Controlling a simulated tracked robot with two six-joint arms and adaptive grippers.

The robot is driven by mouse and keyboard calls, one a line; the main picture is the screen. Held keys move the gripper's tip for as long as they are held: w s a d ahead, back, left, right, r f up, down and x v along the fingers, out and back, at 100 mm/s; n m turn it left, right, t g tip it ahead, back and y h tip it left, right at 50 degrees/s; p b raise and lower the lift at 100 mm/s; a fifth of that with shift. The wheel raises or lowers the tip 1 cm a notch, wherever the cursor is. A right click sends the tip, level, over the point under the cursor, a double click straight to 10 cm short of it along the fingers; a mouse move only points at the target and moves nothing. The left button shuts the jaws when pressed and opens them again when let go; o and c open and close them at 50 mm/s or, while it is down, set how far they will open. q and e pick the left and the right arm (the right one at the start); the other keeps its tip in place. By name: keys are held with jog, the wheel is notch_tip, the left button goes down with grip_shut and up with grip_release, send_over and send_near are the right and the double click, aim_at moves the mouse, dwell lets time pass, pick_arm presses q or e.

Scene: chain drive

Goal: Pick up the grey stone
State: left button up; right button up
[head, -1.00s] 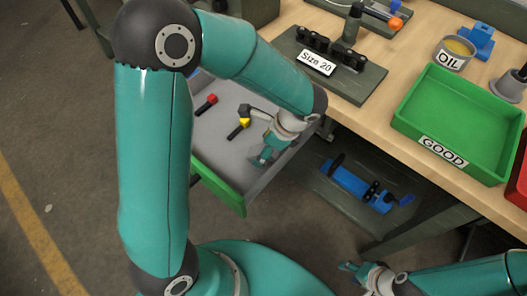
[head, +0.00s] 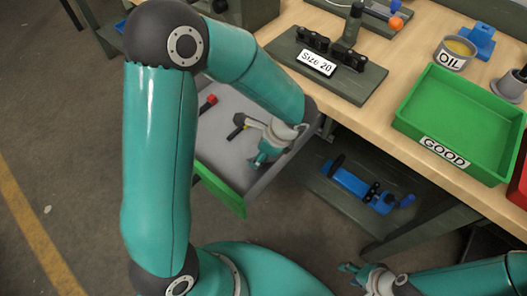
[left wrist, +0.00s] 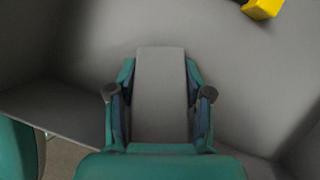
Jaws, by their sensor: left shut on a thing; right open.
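The grey stone (left wrist: 162,95) is a flat, long grey block between the two fingers of my left gripper (left wrist: 160,92) in the left wrist view. The fingers lie against its sides, shut on it. In the head view my left gripper (head: 254,143) reaches down into the open drawer (head: 215,157); I cannot make out the stone there. My right gripper (head: 362,274) is open and empty at the bottom of the head view, away from the drawer.
A red-ended tool (head: 209,101) lies in the drawer. A yellow object (left wrist: 262,8) lies near the stone. The bench holds a green GOOD tray (head: 460,115), an oil tin (head: 454,54) and a Size 20 stand (head: 340,80). A blue tool (head: 355,182) sits on the lower shelf.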

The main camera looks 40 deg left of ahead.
pick_arm(q)
jog(key=shift+r, duration=0.15)
grip_shut()
notch_tip(320, 180, up, 20)
jog(key=p, duration=0.3)
